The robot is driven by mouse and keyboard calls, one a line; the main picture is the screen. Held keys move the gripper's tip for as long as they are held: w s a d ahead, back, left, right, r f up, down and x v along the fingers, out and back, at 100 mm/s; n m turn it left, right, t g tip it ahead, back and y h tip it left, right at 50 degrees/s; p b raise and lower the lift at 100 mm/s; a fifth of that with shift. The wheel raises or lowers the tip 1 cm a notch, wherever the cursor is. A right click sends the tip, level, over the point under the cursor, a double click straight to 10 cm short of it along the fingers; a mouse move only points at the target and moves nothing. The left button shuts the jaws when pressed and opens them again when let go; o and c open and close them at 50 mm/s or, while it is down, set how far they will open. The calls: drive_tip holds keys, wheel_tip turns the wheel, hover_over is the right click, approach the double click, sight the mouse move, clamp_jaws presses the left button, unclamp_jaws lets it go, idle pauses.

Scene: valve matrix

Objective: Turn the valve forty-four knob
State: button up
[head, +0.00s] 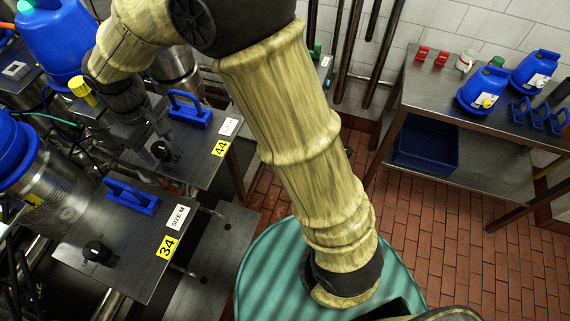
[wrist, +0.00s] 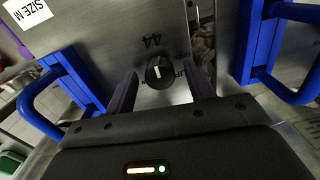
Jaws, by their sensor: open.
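The valve forty-four knob (wrist: 159,72) is round and black with a white pointer line. It sits on a grey metal plate under an upside-down "44" mark in the wrist view. In the head view the knob (head: 161,149) is on the plate (head: 192,168) with the yellow 44 label (head: 220,148). My gripper (wrist: 163,76) is open, with one finger on each side of the knob and visible gaps between. In the head view my gripper (head: 156,130) comes down over this plate. Whether the fingers reach the knob's full depth is unclear.
A blue handle (head: 190,110) stands on the same plate. Plate 34 (head: 118,232) is nearer, with its own black knob (head: 97,251) and blue handle (head: 132,196). In the wrist view, blue handles (wrist: 62,95) stand on both sides of my gripper. A metal table (head: 440,92) is at right.

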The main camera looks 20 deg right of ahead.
sight(158, 146)
drive_tip(key=shift+n, duration=1)
drive_tip(key=shift+r+n, duration=0.3)
wheel_tip(158, 146, up, 17)
drive_tip(key=b, duration=0.1)
drive_tip(key=d+f+m, duration=0.2)
drive_tip(key=d+f, duration=0.2)
drive_tip(key=d, duration=0.1)
drive_tip(key=d+f+m+t, duration=0.1)
drive_tip(key=d+f+m, duration=0.1)
drive_tip(key=d+f, duration=0.3)
drive_tip(key=d+f+m+b, duration=0.1)
drive_tip(key=d+f+m, duration=0.1)
drive_tip(key=d+f, duration=0.3)
drive_tip(key=shift+w+d+f+m, duration=0.1)
drive_tip(key=shift+w+d+m, duration=0.05)
drive_tip(key=shift+d+m, duration=0.25)
drive_tip(key=s+d+f+m+b, duration=0.2)
drive_tip(key=s+d+f+b, duration=0.1)
drive_tip(key=f, duration=0.4)
drive_tip(key=s+d+f+m+t+b, duration=0.1)
drive_tip(key=s+d+f+m+b, duration=0.2)
drive_tip(key=s+d+f, duration=0.3)
drive_tip(key=shift+s+d+f+t+b, duration=0.3)
drive_tip(key=shift+d+f+b, duration=0.2)
drive_tip(key=shift+d+f, duration=0.35)
